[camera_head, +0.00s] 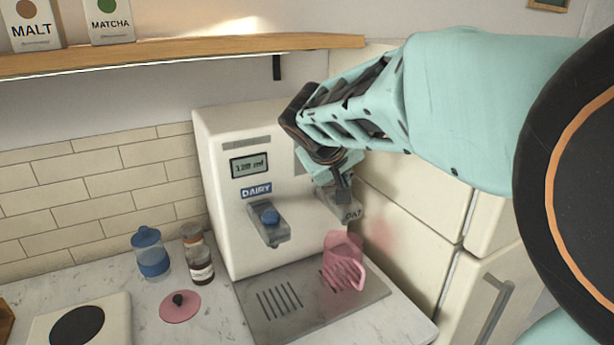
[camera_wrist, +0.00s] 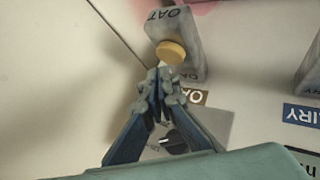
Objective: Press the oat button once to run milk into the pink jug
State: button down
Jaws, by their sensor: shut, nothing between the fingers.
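The milk dispenser (camera_head: 222,190) is a cream machine with a dairy side on the left and an oat side on the right. My gripper (camera_head: 342,198) is shut and empty at the oat spout (camera_head: 350,212), hiding its button in the head view. In the wrist view the oat button (camera_wrist: 171,52) is a round yellow-orange knob on the grey spout. The gripper tips (camera_wrist: 163,74) are just short of it in the picture; I cannot tell whether they touch. The pink jug (camera_head: 344,262) stands on the drip tray (camera_head: 320,312) below the oat spout. Its inside is not visible.
The dairy button (camera_head: 269,216) is blue, left of the oat side. The display (camera_head: 249,166) seems to read 120 ml. A grey dial plate (camera_wrist: 215,122) lies below my fingers in the wrist view. A shelf (camera_head: 190,50) runs above; jars (camera_head: 200,265) stand left.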

jog(key=shift+f+b, duration=0.45)
jog(key=shift+b, duration=0.2)
jog(key=shift+f+b, duration=0.5)
jog(key=shift+b, duration=0.05)
dwell(0.7)
jog(key=shift+r, duration=0.1)
jog(key=shift+r+p, duration=0.55)
jog(key=shift+r, duration=0.3)
jog(key=shift+r+p, duration=1.75)
jog(key=shift+r, duration=0.8)
